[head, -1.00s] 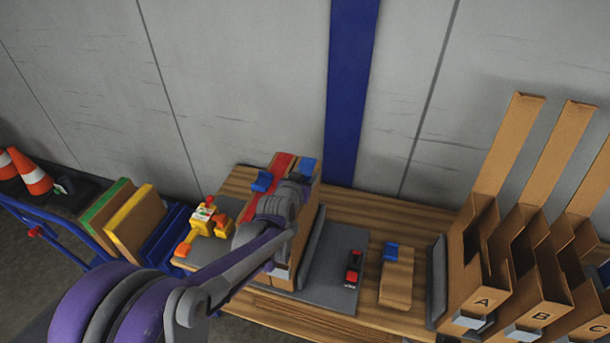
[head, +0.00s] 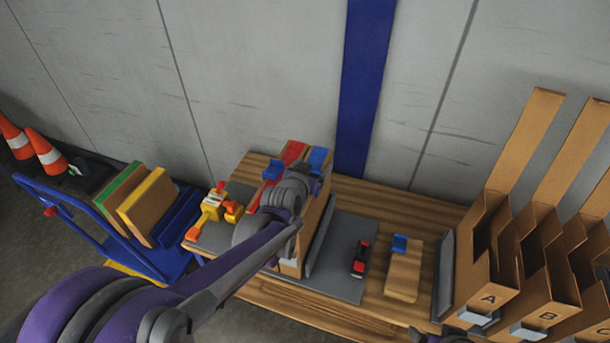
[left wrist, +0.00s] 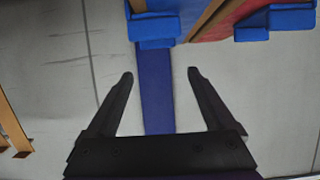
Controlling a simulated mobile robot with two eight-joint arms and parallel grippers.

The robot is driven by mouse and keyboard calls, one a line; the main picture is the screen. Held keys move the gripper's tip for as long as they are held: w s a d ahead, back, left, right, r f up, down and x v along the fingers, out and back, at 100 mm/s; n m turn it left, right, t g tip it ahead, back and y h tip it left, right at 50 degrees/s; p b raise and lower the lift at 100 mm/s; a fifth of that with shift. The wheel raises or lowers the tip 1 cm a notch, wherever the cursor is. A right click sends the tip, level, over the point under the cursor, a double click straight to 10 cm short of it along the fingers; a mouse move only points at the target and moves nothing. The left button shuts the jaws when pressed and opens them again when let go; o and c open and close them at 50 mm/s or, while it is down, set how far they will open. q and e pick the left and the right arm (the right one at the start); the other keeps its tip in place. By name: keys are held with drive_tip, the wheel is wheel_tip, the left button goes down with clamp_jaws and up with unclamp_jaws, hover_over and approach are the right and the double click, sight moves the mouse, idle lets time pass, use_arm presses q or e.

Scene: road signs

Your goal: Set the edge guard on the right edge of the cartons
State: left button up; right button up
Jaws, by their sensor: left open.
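The cartons (head: 313,215) stand on the wooden table with a red strap (head: 292,152) over their top. A blue edge guard (head: 318,158) sits at their top right edge, under the strap's right end as far as I can tell; it also shows in the left wrist view (left wrist: 153,27). Another blue guard (head: 272,170) is at the left edge. My left gripper (left wrist: 160,72) is open and empty, its fingertips apart from the right guard. In the head view my left arm hides part of the cartons' front. A dark piece at the bottom edge may be my right gripper.
A grey mat with a red-and-black tool (head: 360,258) lies right of the cartons. A wooden block with a blue piece (head: 399,244) is beyond it. Lettered bins (head: 490,285) stand at the right. A yellow-red tool (head: 212,207) lies left, near a blue trolley (head: 170,262).

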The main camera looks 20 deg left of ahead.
use_arm(q)
drive_tip(key=v, duration=0.9)
drive_tip(key=shift+f, duration=0.1)
drive_tip(key=s+f+g, duration=0.4)
drive_tip(key=s, duration=0.8)
drive_tip(key=s+f+g, duration=0.4)
drive_tip(key=s+f, duration=0.1)
drive_tip(key=s, duration=0.7)
drive_tip(key=shift+f, duration=0.3)
drive_tip(key=shift+s, duration=0.1)
